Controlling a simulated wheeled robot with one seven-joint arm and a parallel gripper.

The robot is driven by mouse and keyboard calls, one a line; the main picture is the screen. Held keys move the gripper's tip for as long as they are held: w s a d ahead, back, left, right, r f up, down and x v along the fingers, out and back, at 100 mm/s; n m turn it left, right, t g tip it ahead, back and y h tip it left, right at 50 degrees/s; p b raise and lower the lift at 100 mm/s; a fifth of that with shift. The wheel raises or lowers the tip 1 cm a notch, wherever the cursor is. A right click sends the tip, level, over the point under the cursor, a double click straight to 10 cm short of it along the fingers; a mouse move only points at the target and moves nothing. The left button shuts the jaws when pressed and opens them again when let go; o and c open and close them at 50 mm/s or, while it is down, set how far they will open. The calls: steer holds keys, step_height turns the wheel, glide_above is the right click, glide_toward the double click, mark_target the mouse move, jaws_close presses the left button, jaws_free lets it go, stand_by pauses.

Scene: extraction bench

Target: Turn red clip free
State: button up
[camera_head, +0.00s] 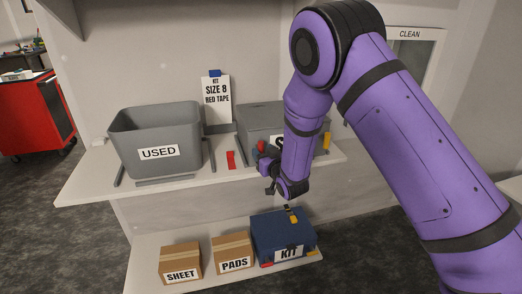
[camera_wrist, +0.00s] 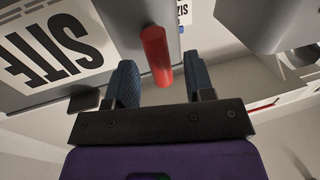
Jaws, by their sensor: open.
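The grey box (camera_head: 262,115) on the upper shelf carries a white label, mostly hidden by my arm in the head view. In the wrist view its label (camera_wrist: 60,45) reads SITE, upside down. The red clip (camera_wrist: 156,55) shows in the wrist view as a red bar at the box's edge, ahead of the gap between my fingers. A small red part of it shows in the head view (camera_head: 261,146). My gripper (camera_wrist: 161,78) is open, one blue finger on each side of the clip's near end. I cannot tell whether either finger touches it.
A yellow clip (camera_head: 326,141) is at the box's right. A grey USED bin (camera_head: 185,130), a red strip (camera_head: 231,160) and a SIZE 8 RED TAPE sign (camera_head: 217,102) are to the left. Below stand SHEET (camera_head: 180,262) and PADS (camera_head: 233,245) cartons and a blue KIT case (camera_head: 278,232).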

steer(key=shift+x, duration=1.05)
steer(key=c, duration=0.8)
